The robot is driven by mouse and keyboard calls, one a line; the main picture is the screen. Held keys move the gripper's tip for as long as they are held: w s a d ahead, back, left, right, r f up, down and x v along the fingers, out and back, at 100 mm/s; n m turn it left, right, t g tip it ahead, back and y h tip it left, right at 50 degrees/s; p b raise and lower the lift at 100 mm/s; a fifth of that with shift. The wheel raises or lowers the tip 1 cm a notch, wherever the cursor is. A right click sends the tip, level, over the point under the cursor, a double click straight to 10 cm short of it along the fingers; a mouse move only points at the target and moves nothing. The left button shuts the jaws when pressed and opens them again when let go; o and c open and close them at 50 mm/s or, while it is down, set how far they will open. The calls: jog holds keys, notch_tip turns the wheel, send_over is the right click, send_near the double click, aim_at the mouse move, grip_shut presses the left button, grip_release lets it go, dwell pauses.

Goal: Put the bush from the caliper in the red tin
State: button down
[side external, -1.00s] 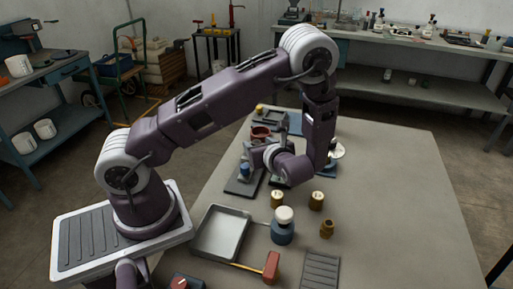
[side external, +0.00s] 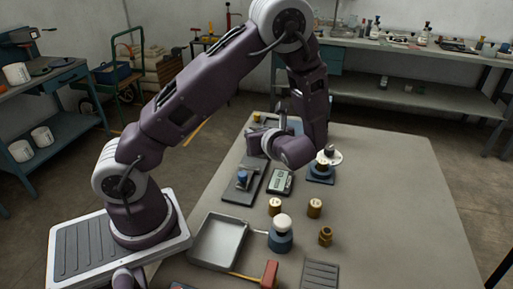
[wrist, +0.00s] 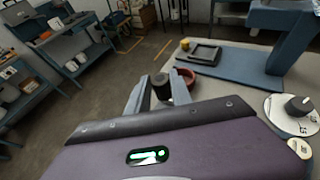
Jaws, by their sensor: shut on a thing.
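My gripper (wrist: 152,92) is shut on a small dark cylindrical bush (wrist: 160,84), which shows between the fingers in the wrist view. The red tin (wrist: 186,77) is a low, round, reddish dish just beyond and right of the bush in that view; the fingers partly cover it. In the side external view my gripper (side external: 260,139) is raised over the far left part of the table, and my wrist hides the tin and the bush. A flat device with a pale display (side external: 281,181) lies on the table below my wrist. I cannot tell whether it is the caliper.
A dark plate with a blue fixture (side external: 242,184) lies left of the display device. A blue stand with a white dial (side external: 325,162) is to the right. Brass pieces (side external: 315,208), a white-topped jar (side external: 281,234) and a metal tray (side external: 219,241) stand nearer. The table's right side is clear.

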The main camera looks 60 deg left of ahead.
jog(key=w+a+r+n+g, duration=0.3)
jog(key=w+a+n+g, duration=0.15)
jog(key=w+a, duration=0.2)
jog(key=shift+m, duration=0.25)
jog(key=f, duration=0.6)
jog(key=a+f, duration=0.1)
jog(key=f, duration=0.3)
jog(key=shift+s, duration=0.2)
jog(key=shift+f, duration=0.15)
jog(key=c, duration=1.1)
grip_release()
jog(key=shift+c, duration=0.2)
